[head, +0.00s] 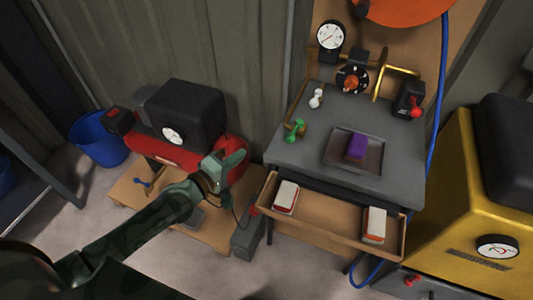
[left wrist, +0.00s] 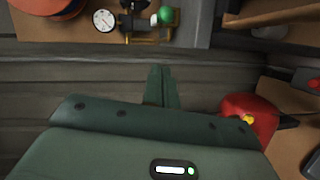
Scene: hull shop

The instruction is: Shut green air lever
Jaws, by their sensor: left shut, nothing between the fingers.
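The green air lever (head: 295,129) is a small green handle on a brass fitting at the left edge of the grey bench top. Its round green knob also shows at the top of the left wrist view (left wrist: 166,16), beside brass parts. My left gripper (head: 236,160) is shut and empty. My right gripper is not in view.
An open drawer (head: 335,228) holds two red-and-white blocks. The red compressor (head: 237,172) stands at left, a yellow machine (head: 455,220) at right.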

